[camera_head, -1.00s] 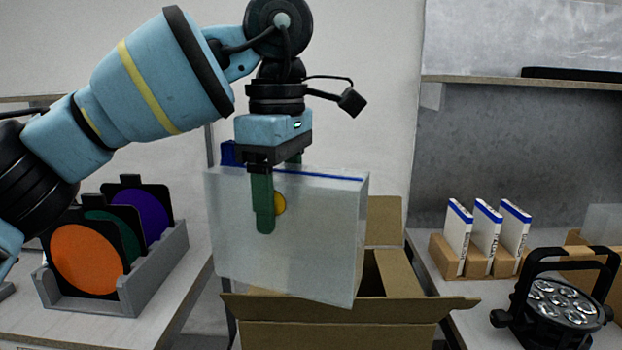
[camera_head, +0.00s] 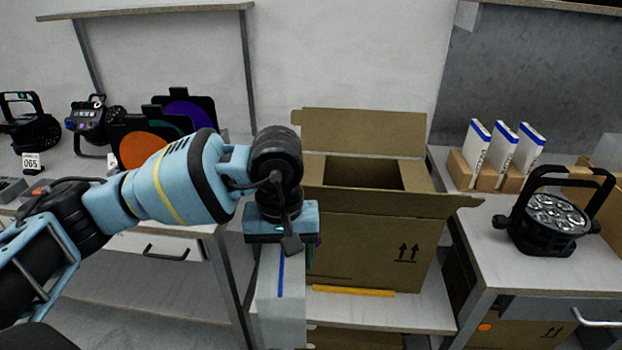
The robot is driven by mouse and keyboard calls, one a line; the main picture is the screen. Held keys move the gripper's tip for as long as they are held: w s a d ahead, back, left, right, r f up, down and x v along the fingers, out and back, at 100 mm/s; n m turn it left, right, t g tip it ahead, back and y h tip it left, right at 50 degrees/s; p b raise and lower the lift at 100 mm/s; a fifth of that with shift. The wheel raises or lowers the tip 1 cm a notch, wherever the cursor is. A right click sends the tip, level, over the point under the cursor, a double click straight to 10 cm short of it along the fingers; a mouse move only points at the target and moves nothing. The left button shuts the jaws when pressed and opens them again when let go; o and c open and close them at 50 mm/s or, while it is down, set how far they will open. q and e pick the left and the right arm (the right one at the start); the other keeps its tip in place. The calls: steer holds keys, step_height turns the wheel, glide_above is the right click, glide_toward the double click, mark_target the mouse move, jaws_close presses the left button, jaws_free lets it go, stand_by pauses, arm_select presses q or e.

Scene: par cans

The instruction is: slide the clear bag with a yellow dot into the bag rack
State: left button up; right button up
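My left gripper (camera_head: 283,245) points down just left of the open cardboard box. It is shut on the clear bag (camera_head: 281,305), a translucent upright block with a blue stripe along its top, now seen nearly edge-on. The bag hangs below the gripper in front of the box's left side, and the picture's lower edge is close under it. Its yellow dot is turned out of sight, and the fingers are mostly hidden. A tan holder (camera_head: 575,181) with a translucent piece stands at the right edge, partly cut off; I cannot tell if it is the bag rack. My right gripper is not in view.
The open cardboard box (camera_head: 375,235) stands on a low shelf with a yellow strip (camera_head: 352,291). A black par can (camera_head: 553,215) and white blue-edged boxes (camera_head: 502,147) in tan holders are on the right table. Colour filters (camera_head: 140,145) and more lamps are on the left table.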

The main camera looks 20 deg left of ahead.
arm_select(q)
steer(key=s+f+p, duration=0.1)
steer(key=f, duration=0.1)
steer(key=s+f+m+p, duration=0.1)
steer(key=s+f, duration=0.1)
steer(key=f, duration=0.1)
steer(key=s+f+m, duration=0.1)
steer(key=s+f, duration=0.1)
steer(key=shift+a+f+p, duration=0.2)
steer(key=shift+a+p, duration=0.15)
steer(key=shift+p, duration=0.05)
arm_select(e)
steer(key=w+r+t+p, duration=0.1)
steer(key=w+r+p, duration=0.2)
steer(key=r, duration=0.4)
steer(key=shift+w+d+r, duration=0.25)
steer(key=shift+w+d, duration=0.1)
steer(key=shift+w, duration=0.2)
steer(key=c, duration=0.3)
arm_select(q)
steer(key=s+f+m, duration=0.2)
steer(key=s+f, duration=0.4)
steer(key=s, duration=0.2)
steer(key=shift+a+m, duration=0.15)
steer(key=shift+m, duration=0.25)
